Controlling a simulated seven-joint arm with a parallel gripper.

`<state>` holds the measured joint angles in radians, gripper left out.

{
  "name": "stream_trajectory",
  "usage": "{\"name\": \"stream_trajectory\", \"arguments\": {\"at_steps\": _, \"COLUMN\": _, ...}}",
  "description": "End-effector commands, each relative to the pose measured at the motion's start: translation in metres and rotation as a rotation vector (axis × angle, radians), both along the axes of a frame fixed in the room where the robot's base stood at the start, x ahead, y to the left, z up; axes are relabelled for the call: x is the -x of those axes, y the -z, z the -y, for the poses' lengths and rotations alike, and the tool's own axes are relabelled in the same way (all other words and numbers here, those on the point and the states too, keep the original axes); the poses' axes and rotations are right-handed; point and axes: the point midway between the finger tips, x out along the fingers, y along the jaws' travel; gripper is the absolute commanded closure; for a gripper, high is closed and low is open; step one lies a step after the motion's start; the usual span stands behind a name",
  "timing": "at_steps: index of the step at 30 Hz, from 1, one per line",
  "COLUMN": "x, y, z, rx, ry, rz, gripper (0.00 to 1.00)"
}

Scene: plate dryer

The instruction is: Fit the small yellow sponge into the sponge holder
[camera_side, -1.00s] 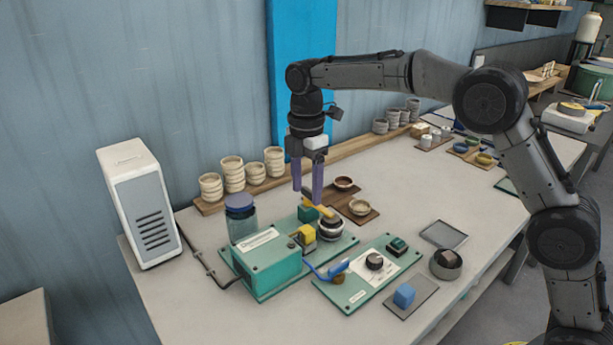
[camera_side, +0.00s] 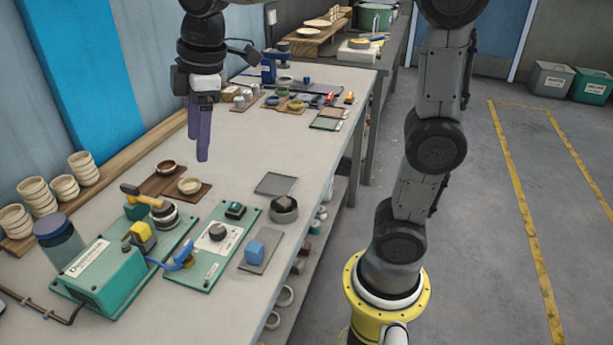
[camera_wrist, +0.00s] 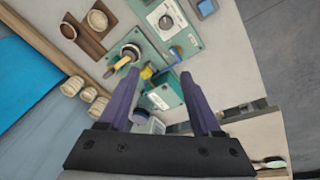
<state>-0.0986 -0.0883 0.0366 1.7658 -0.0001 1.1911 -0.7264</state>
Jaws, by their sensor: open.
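My gripper (camera_side: 198,148) is open and empty, fingers pointing down, above the bench beyond the green plate. In the wrist view its two purple fingers (camera_wrist: 160,74) stand apart with nothing gripped. A small yellow block (camera_side: 141,236) sits on the green plate (camera_side: 182,232) beside the green machine box; it also shows in the wrist view (camera_wrist: 147,72). I cannot tell whether this block is the sponge. A yellow bar (camera_side: 140,195) lies slanted across a dark round part (camera_side: 165,214). I cannot pick out a sponge holder with certainty.
A second green panel (camera_side: 211,258) has a knob and blue lever. A blue block (camera_side: 254,251) sits on a grey mat. Bowls (camera_side: 190,186) on a wooden board and stacked cups (camera_side: 65,187) stand behind. The bench between the gripper and the grey tray (camera_side: 275,184) is clear.

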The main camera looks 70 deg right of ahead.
Motion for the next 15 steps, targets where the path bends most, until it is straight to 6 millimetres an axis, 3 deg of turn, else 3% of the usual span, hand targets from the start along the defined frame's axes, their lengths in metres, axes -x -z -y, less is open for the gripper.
{"name": "stream_trajectory", "arguments": {"at_steps": 1, "x": 0.025, "y": -0.001, "z": 0.007, "rx": -0.021, "ry": 0.084, "rz": 0.029, "gripper": 0.34}}
{"name": "stream_trajectory", "arguments": {"at_steps": 3, "x": 0.053, "y": 0.003, "z": 0.013, "rx": -0.055, "ry": 0.201, "rz": 0.066, "gripper": 0.34}}
{"name": "stream_trajectory", "arguments": {"at_steps": 9, "x": 0.128, "y": 0.031, "z": 0.027, "rx": -0.163, "ry": 0.519, "rz": 0.162, "gripper": 0.34}}
{"name": "stream_trajectory", "arguments": {"at_steps": 15, "x": 0.170, "y": 0.061, "z": 0.033, "rx": -0.247, "ry": 0.721, "rz": 0.219, "gripper": 0.34}}
